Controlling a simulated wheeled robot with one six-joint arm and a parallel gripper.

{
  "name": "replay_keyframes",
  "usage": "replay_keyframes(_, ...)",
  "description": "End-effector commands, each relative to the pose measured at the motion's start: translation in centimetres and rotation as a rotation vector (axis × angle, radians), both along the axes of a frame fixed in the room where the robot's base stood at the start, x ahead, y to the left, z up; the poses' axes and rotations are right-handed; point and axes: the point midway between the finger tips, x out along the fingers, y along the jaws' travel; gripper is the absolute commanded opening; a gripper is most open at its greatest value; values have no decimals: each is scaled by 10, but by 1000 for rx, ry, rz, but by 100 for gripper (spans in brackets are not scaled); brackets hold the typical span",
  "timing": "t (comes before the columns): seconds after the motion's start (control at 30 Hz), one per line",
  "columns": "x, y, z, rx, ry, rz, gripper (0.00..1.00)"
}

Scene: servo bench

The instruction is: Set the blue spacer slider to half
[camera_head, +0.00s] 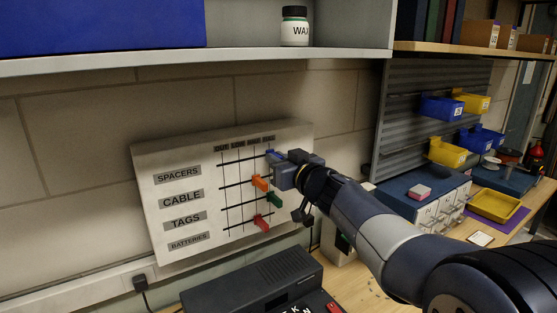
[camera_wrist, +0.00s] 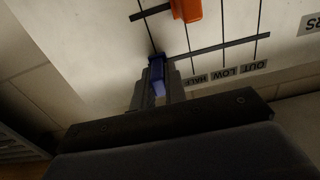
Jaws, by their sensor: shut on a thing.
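The white slider board (camera_head: 157,235) leans against the wall, with rows marked SPACERS, CABLE, TAGS and BATTERIES. The blue spacer slider (camera_head: 271,154) is on the top row, at its right end, by the last column line. My gripper (camera_head: 280,162) reaches it from the right and is shut on it. In the wrist view the board appears upside down. There the blue slider (camera_wrist: 157,70) sits between my gripper's fingers (camera_wrist: 157,88), left of the OUT, LOW and HALF labels (camera_wrist: 202,77). My gripper hides the last label in that view.
Below the blue slider are an orange slider (camera_head: 260,183), a green slider (camera_head: 274,199) and a red slider (camera_head: 262,223). The orange one is close under my gripper. A dark device (camera_head: 235,290) stands below the board. A shelf (camera_head: 150,60) runs above.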

Motion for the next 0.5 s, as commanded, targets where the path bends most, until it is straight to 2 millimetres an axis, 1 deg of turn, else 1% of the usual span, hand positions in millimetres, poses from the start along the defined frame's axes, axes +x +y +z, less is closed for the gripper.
replay_keyframes(0.2, -2, 3, 0, 0, 0, 1, 0)
replay_keyframes(0.4, -17, 26, 0, 2, -2, 3, 0)
replay_keyframes(0.5, -22, 32, 0, 1, 0, 1, 0)
